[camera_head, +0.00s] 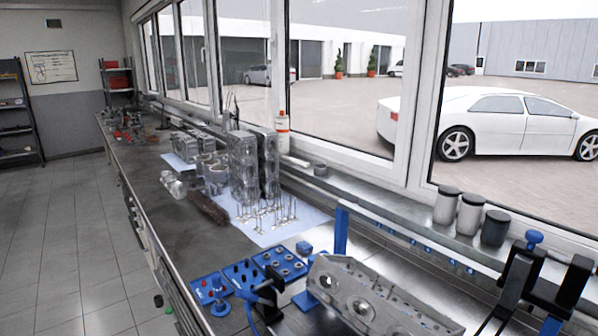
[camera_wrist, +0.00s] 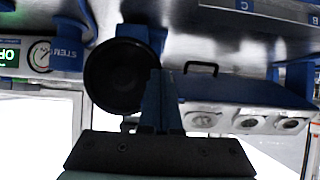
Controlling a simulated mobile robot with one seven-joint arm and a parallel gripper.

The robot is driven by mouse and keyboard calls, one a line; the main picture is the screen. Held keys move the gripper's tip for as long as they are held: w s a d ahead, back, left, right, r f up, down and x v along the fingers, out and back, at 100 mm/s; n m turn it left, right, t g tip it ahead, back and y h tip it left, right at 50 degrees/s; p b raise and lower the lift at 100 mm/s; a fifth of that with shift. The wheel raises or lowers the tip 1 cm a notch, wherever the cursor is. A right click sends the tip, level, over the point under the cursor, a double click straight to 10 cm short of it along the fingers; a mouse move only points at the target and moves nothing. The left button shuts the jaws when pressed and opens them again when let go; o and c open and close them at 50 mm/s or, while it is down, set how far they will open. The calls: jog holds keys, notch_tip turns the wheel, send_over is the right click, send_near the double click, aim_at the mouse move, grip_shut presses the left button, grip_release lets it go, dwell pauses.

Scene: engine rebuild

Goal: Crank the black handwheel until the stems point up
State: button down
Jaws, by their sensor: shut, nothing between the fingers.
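The black handwheel (camera_wrist: 118,75) shows as a dark round disc left of centre in the wrist view, in front of a blue mount. My gripper (camera_wrist: 160,78) is shut with nothing between its fingers. Its fingertips overlap the wheel's right edge in the picture; I cannot tell whether they touch it. A grey cylinder head (camera_head: 365,300) with round openings sits tilted at the front of the bench in the head view. Its round openings (camera_wrist: 245,122) also show right of my fingers in the wrist view. I cannot make out which way any stems in it point.
On the bench, blue trays (camera_head: 280,264) lie beside the head, and several thin upright parts (camera_head: 275,215) stand on a pale mat. Jars (camera_head: 470,214) line the sill.

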jog(key=shift+r, duration=0.6)
jog(key=shift+w+r, duration=0.1)
jog(key=shift+d+r+p, duration=0.1)
jog(key=shift+r+p, duration=0.3)
jog(key=shift+r, duration=0.2)
jog(key=shift+d+r+p, duration=0.1)
jog(key=shift+r+p, duration=0.2)
jog(key=shift+r, duration=0.2)
jog(key=shift+s+d+r+p, duration=0.1)
jog(key=shift+s+r+p, duration=0.1)
jog(key=shift+r+p, duration=0.15)
jog(key=shift+s+f, duration=0.2)
jog(key=shift+s, duration=0.05)
jog(key=shift+d, duration=0.1)
